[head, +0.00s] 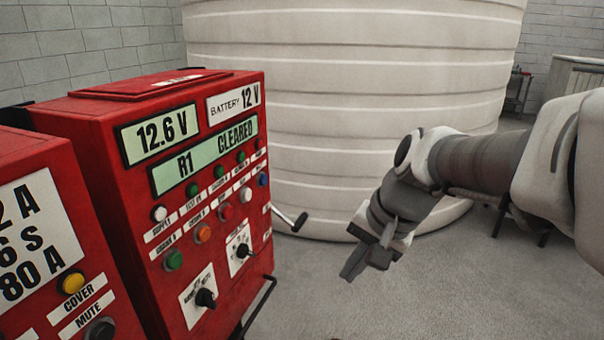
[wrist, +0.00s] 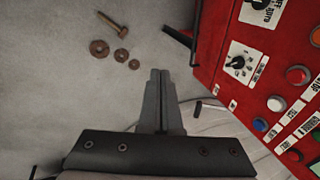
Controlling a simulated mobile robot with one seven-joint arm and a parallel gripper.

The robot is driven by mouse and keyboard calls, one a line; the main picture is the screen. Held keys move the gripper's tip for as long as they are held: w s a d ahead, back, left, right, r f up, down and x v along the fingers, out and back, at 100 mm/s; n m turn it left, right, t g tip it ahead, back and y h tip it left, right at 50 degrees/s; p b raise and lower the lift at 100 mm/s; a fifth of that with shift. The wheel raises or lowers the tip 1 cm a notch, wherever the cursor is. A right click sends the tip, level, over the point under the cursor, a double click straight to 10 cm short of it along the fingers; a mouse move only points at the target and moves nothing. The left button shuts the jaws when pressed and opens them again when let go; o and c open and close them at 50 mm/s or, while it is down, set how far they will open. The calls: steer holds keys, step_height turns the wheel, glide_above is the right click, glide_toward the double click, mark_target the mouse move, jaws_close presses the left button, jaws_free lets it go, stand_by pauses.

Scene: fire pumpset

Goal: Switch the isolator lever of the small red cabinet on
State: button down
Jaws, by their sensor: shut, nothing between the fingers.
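The red cabinet (head: 120,210) with the "12.6 V" display stands left of centre in the head view; part of it also shows at the right of the wrist view (wrist: 215,60). In the wrist view the lever (wrist: 207,105) shows small beside the cabinet edge. My gripper (head: 352,272) is shut and empty, pointing down, right of the lever and apart from it. Its fingertips (wrist: 160,72) lie together in the wrist view.
A second red cabinet (head: 40,160) stands at the far left. A dark bar (head: 262,305) juts from the front cabinet's lower edge. A large ribbed white tank (head: 340,110) stands behind. A bolt (wrist: 112,24) and several washers (wrist: 120,55) lie on the grey floor.

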steer(key=w+a+f+m+y+b, duration=0.2)
steer(key=w+f+m+y, duration=0.15)
steer(key=w+f, duration=0.35)
steer(key=w+a+f+m+y+b, duration=0.1)
steer(key=w+f+m+y+b, duration=0.3)
steer(key=w, duration=0.5)
steer(key=w+d+f+m+t+y+b, duration=0.1)
steer(key=w+d+f+m+y, duration=0.1)
steer(key=w+f+m, duration=0.2)
steer(key=w+d+f+m+t+y+b, duration=0.1)
steer(key=w+d+f+m+t+y, duration=0.1)
steer(key=w+m, duration=0.3)
steer(key=w+d+f, duration=0.1)
steer(key=w, duration=0.1)
steer(key=shift+w+f+t, duration=0.3)
steer(key=shift+w+f, duration=0.1)
steer(key=shift+y, duration=0.25)
steer(key=b+x, duration=0.2)
steer(key=x, duration=0.7)
step_height(320, 180, up, 4)
steer(key=shift+f+b, duration=0.15)
steer(key=shift+b, duration=0.15)
